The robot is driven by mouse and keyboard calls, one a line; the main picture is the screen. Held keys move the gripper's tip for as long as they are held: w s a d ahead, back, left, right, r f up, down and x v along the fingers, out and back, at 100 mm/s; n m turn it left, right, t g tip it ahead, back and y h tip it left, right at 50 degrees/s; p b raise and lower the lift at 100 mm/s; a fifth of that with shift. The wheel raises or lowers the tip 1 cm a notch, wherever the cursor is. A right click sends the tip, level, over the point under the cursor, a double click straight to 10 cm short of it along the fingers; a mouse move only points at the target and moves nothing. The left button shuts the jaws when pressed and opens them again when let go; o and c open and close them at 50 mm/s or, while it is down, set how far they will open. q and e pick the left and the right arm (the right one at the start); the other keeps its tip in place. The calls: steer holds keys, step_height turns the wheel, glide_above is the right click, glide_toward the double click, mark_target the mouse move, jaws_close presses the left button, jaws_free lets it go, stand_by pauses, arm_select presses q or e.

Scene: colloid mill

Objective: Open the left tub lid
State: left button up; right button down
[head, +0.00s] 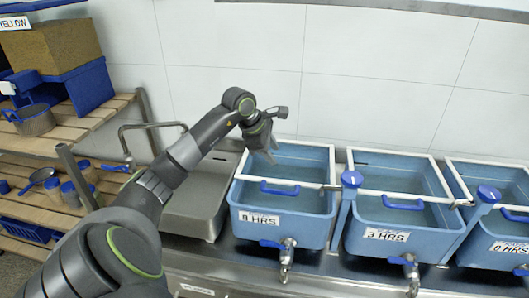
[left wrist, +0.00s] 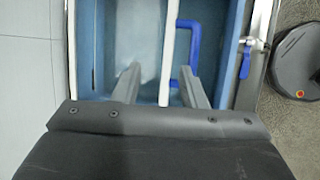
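My left gripper (head: 268,155) is above the back left part of this tub, pointing down, behind the handle. In the left wrist view, my left gripper (left wrist: 159,70) is open and empty, its fingers on either side of the white crossbar (left wrist: 168,50). The handle (left wrist: 186,52) is beyond the right finger, apart from it. My right gripper is not in view.
Each has a tap at the front. A steel sink (head: 200,195) with a faucet is left. Wooden shelves (head: 85,125) with pots and jars fill the far left.

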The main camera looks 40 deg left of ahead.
arm_select(q)
steer(key=shift+d+f, duration=0.15)
steer(key=shift+f, duration=0.15)
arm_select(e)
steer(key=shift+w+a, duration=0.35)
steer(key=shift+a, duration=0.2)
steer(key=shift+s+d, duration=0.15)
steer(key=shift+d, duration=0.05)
